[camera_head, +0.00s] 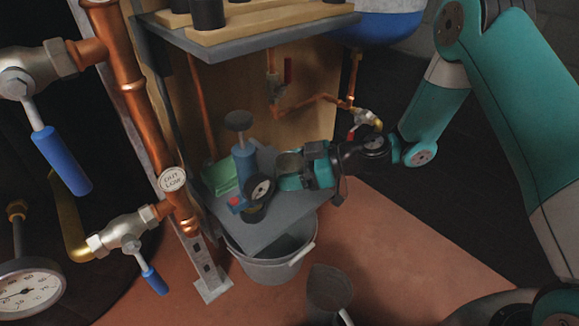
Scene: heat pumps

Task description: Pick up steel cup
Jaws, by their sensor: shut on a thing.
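The steel cup (288,160) is a small grey, round-rimmed vessel at the middle of the head view, over the low grey shelf. My gripper (287,173) reaches in from the right and is shut on the steel cup. The teal gripper body and fingers hide part of the cup. I cannot tell whether the cup's base touches the shelf.
The grey shelf (248,228) also bears a blue hand pump (244,165) with a gauge (261,191), close left of the cup, and a green item (222,176). A bucket (268,268) stands below. Copper pipes (128,75) and an upper shelf (250,42) surround the space.

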